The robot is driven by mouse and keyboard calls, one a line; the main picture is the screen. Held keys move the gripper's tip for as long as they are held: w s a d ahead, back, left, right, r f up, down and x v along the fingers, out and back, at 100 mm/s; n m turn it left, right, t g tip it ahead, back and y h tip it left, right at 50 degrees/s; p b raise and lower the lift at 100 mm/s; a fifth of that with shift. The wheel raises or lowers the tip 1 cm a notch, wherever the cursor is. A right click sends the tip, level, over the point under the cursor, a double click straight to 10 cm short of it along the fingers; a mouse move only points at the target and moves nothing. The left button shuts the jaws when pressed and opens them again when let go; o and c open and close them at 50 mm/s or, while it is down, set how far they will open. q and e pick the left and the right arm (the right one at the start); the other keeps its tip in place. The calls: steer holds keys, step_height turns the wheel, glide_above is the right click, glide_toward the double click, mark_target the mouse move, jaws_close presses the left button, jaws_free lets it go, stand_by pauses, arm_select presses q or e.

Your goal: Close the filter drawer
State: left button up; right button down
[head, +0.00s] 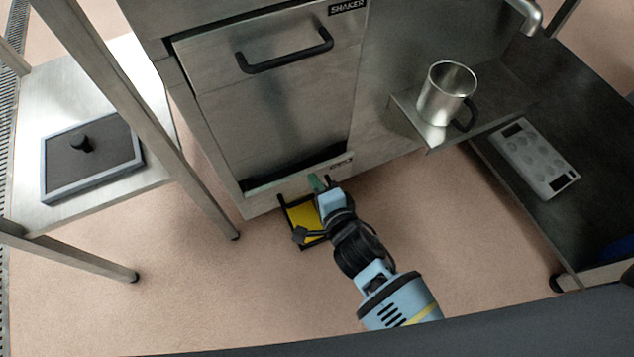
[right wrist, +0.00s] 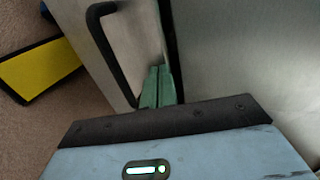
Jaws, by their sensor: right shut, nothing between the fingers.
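The filter drawer seems to be the low metal front (head: 262,200) at the foot of the steel cabinet, with a dark gap along its top. In the right wrist view a metal panel (right wrist: 138,45) with a black bar handle (right wrist: 110,50) stands beside a dark slit. My right gripper (head: 317,183) is low in front of the cabinet. Its green fingers (right wrist: 157,87) are together and empty, close beside the panel and handle; I cannot tell whether they touch. The gripper and wrist hide part of the drawer front. My left gripper is not in view.
A yellow, black-edged piece (head: 303,215) lies low beside the gripper. Above is a panel with a black handle (head: 285,52). A steel mug (head: 445,92) stands on a shelf at right, near a grey tray (head: 535,158). A steel table (head: 60,95) stands left. Open floor lies in front.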

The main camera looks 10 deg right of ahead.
mark_target(308, 169)
steer(key=w, duration=0.1)
steer(key=w+a, duration=0.1)
steer(key=w, duration=0.1)
steer(key=shift+w+b, duration=0.15)
steer(key=shift+b, duration=0.2)
steer(key=shift+w+a, duration=0.15)
steer(key=shift+w, duration=0.2)
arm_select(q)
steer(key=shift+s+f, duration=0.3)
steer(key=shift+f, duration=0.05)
arm_select(e)
steer(key=shift+r, duration=0.15)
steer(key=shift+w, duration=0.1)
